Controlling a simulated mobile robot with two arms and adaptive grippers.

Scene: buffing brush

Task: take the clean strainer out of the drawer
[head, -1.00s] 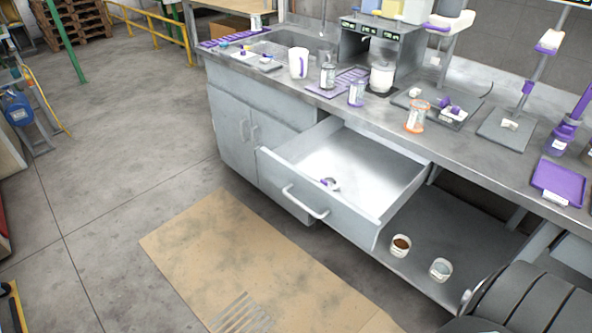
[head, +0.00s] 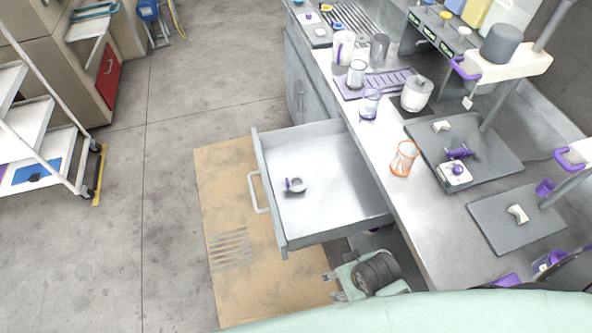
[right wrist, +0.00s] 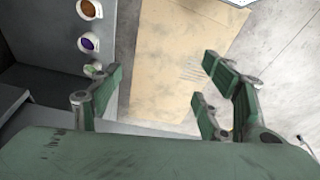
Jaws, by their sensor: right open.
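The drawer (head: 330,141) stands pulled open under the counter in the head view. A small strainer (head: 296,185) with a dark ring and a purple part lies on the drawer floor, nearer its front panel. My right gripper (head: 332,286) is below and right of the drawer in the head view, outside it and apart from the strainer. In the right wrist view its green fingers (right wrist: 160,85) are spread wide with nothing between them. The strainer does not show in the right wrist view. My left gripper is not in view.
The counter above holds an orange-rimmed jar (head: 404,158), a white pot (head: 416,93) and grey stands (head: 515,225). Several small cups (right wrist: 88,43) sit on a grey surface in the right wrist view. A tan mat (head: 222,200) lies on the floor before the drawer.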

